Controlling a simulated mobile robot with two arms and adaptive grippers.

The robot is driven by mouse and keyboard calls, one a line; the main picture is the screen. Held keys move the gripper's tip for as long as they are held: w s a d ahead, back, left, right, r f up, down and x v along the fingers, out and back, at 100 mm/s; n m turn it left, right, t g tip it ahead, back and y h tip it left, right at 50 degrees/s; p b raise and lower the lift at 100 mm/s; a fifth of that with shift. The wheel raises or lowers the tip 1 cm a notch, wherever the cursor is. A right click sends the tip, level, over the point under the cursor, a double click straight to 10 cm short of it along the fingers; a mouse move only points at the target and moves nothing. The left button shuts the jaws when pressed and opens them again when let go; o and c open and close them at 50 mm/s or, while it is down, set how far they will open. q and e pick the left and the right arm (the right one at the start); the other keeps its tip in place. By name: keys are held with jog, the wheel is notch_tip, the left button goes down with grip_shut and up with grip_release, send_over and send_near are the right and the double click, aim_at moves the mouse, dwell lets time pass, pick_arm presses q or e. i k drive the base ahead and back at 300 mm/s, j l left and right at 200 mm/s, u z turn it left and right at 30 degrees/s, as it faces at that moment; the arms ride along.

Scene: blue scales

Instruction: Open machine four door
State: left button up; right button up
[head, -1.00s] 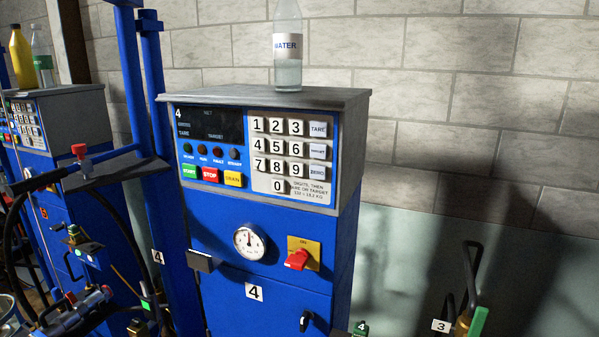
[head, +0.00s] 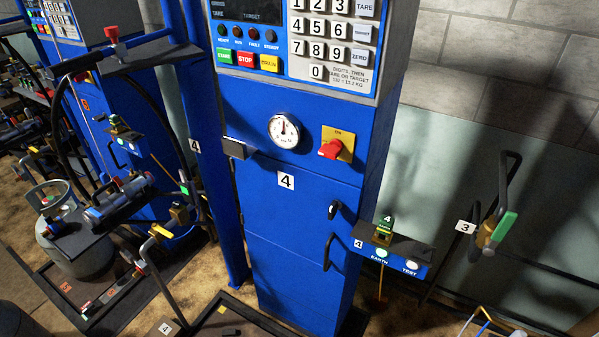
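Machine four is the tall blue cabinet (head: 250,120) in the middle of the head view, with a keypad and display on its top panel. A white label "4" (head: 286,181) sits on its front. Below the gauge is the blue door panel (head: 285,215), which looks closed flush with the front. A small black latch handle (head: 334,209) is at its right edge. A black curved pull handle (head: 328,252) is on the panel lower down. Neither of my grippers shows in the head view.
A red rotary switch (head: 331,149) and round gauge (head: 283,131) are above the door. A shelf with EARTH and TEST buttons (head: 400,252) juts out at right. A hose-and-coupling shelf (head: 115,200) and grey gas cylinder (head: 60,220) stand at left. A black-framed platform (head: 215,315) lies in front.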

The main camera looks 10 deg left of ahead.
aim_at(285, 204)
jog(key=j+z, duration=0.1)
jog(key=j, duration=0.3)
jog(key=k+j+z, duration=0.15)
jog(key=j, duration=0.3)
jog(key=k+j+z, duration=0.1)
jog(key=j, duration=0.3)
